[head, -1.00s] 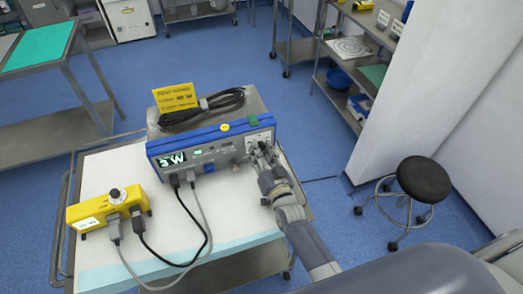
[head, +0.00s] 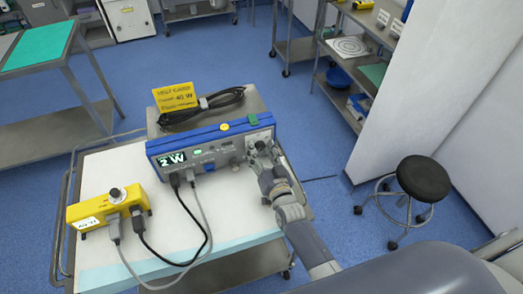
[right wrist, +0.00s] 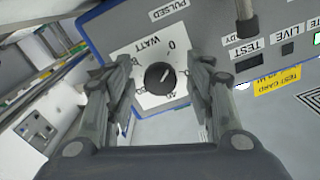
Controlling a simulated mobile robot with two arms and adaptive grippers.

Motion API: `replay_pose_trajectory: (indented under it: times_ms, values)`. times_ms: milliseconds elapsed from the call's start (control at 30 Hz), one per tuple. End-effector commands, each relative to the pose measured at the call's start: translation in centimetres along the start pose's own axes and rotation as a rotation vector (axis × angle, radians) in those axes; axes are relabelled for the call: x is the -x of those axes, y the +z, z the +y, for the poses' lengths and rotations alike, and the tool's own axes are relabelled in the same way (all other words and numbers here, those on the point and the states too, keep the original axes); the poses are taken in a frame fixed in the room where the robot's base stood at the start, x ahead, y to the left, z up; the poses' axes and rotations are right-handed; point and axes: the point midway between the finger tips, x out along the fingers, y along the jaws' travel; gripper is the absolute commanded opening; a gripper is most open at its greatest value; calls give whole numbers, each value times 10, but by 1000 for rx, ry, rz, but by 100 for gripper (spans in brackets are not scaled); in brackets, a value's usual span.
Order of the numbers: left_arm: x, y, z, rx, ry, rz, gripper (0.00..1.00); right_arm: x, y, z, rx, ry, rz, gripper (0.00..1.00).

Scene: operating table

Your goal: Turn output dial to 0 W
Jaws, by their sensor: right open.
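The blue and grey generator unit (head: 215,146) stands on the white-covered cart. Its display (head: 171,160) reads 2 W. The output dial (right wrist: 160,79) is a round black knob on a white WATT scale plate in the right wrist view. Its light pointer line is tilted up and right, toward the side of the printed 0. My right gripper (right wrist: 161,74) is open, with one finger on each side of the dial and visible gaps to it. In the head view my right gripper (head: 261,149) is at the unit's right front and largely hides the dial. My left gripper is not in view.
A yellow box (head: 108,208) with a knob stands left on the cart, cabled to the unit. A black stool (head: 423,179) is to the right.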

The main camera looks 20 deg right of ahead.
Motion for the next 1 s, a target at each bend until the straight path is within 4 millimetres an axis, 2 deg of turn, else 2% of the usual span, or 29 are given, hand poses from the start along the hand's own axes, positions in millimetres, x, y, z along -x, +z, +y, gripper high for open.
replay_pose_trajectory:
  times_ms: [167, 267, 500, 700, 833, 1000]
  values:
    - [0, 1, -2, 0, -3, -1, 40, 6, 1, 0, 0, 0, -2, 49]
    - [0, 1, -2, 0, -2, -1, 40, 19, 2, 0, 0, 1, -3, 49]
    - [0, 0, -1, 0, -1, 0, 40, 68, 2, 1, 1, 1, -3, 49]
    - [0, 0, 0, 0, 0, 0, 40, 103, 1, 1, 1, 0, -2, 49]
    - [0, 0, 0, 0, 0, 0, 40, 115, 0, 0, 1, 0, -1, 49]
    - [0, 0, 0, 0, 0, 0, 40, 120, 0, 0, 0, 0, 0, 49]
